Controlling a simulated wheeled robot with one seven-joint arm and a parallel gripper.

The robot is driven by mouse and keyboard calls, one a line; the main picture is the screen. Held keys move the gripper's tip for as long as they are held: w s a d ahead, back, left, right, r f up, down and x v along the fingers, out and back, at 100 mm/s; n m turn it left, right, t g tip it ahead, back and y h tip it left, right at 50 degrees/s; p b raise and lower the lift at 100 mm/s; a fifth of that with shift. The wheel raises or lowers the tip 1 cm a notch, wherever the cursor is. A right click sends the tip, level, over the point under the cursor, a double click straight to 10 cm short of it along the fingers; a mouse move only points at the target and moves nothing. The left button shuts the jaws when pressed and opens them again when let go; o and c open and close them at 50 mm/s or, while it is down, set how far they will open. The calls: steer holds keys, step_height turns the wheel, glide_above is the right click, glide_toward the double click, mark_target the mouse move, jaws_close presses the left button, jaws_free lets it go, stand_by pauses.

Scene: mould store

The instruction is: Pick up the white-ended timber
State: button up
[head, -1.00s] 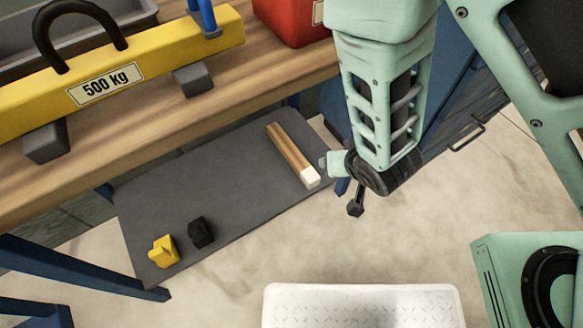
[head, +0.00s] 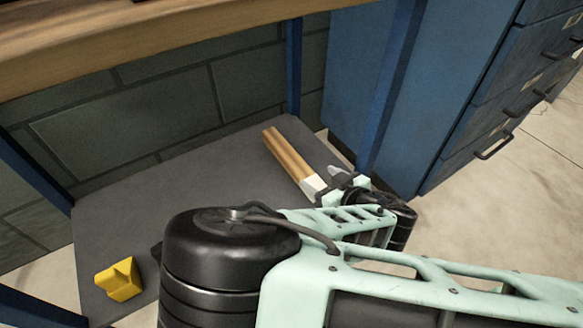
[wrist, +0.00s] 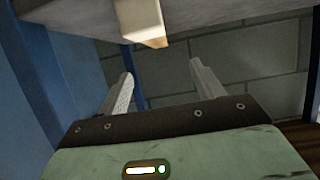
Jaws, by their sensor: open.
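The white-ended timber (head: 285,152) is a brown bar lying on the dark grey lower shelf (head: 205,175) under the bench. Its white end (head: 312,187) faces my gripper (head: 332,184), which is low at the shelf's right side, close beside that end. In the wrist view the pale timber end (wrist: 140,18) shows at the top, beyond the fingertips. My gripper (wrist: 164,82) is open there, with nothing between its two fingers. I cannot tell from the head view whether a finger touches the timber.
A yellow block (head: 118,279) lies at the shelf's front left. The wooden bench top (head: 150,45) spans above. A blue bench leg (head: 388,90) and a blue drawer cabinet (head: 460,110) stand close to my gripper on the right. My arm hides the shelf's front middle.

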steer(key=b, duration=0.4)
glide_toward(294, 159)
steer(key=shift+w+a+f, duration=0.3)
steer(key=shift+w+a, duration=0.15)
steer(key=shift+a, duration=0.05)
steer(key=shift+w+a+f, duration=0.3)
steer(key=shift+w+a, duration=0.15)
steer(key=shift+a, duration=0.1)
steer(key=b+x, duration=0.4)
steer(key=shift+w+d+f, duration=0.2)
steer(key=shift+d+f, duration=0.05)
steer(key=shift+w+a, duration=0.25)
steer(key=shift+w, duration=0.2)
steer(key=shift+r, duration=0.1)
steer(key=c, duration=1.3)
